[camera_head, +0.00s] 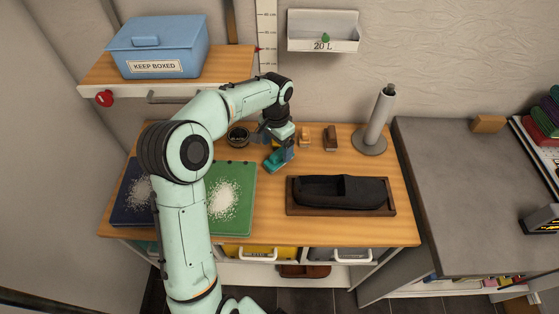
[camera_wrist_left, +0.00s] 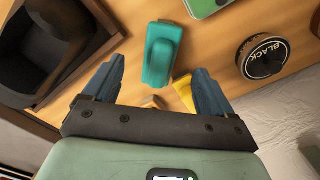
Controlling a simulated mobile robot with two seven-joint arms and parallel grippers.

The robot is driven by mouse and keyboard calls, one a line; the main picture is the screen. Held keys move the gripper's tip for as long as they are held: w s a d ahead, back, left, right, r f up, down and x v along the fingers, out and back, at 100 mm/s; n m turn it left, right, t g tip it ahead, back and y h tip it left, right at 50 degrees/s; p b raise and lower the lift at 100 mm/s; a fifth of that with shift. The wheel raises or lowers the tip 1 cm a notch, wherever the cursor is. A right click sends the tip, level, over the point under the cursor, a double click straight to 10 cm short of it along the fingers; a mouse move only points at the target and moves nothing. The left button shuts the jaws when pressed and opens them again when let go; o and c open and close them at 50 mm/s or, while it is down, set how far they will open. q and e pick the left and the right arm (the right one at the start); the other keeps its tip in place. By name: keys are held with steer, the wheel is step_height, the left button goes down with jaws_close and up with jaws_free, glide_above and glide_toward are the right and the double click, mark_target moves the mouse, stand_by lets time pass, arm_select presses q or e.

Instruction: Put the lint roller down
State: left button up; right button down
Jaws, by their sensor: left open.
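My left gripper (camera_head: 279,160) is open over the middle of the wooden worktop. In the left wrist view its two blue fingers (camera_wrist_left: 158,92) are apart with nothing gripped. A teal block with a raised grip (camera_wrist_left: 162,53) lies just beyond the fingertips; in the head view it shows beside the gripper (camera_head: 273,162). I cannot tell whether this teal thing is the lint roller. A pale grey cylinder with a dark top (camera_head: 379,118) stands upright on a round base at the back right. My right gripper is not in view.
A dark shoe-shaped thing (camera_head: 340,190) lies in a brown tray (camera_head: 300,211). A yellow piece (camera_wrist_left: 184,92), small brushes (camera_head: 330,138) and a "BLACK" tin (camera_wrist_left: 263,57) are close by. A green board with white grains (camera_head: 235,172) is left of the gripper.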

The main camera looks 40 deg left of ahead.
mark_target(277, 153)
arm_select(q)
steer(key=shift+s+f, duration=0.15)
steer(key=shift+f, duration=0.65)
steer(key=f, duration=0.5)
steer(key=shift+w+a+f, duration=0.1)
steer(key=shift+w, duration=0.25)
steer(key=c, duration=1.3)
step_height(277, 153, up, 10)
steer(key=shift+p, duration=0.4)
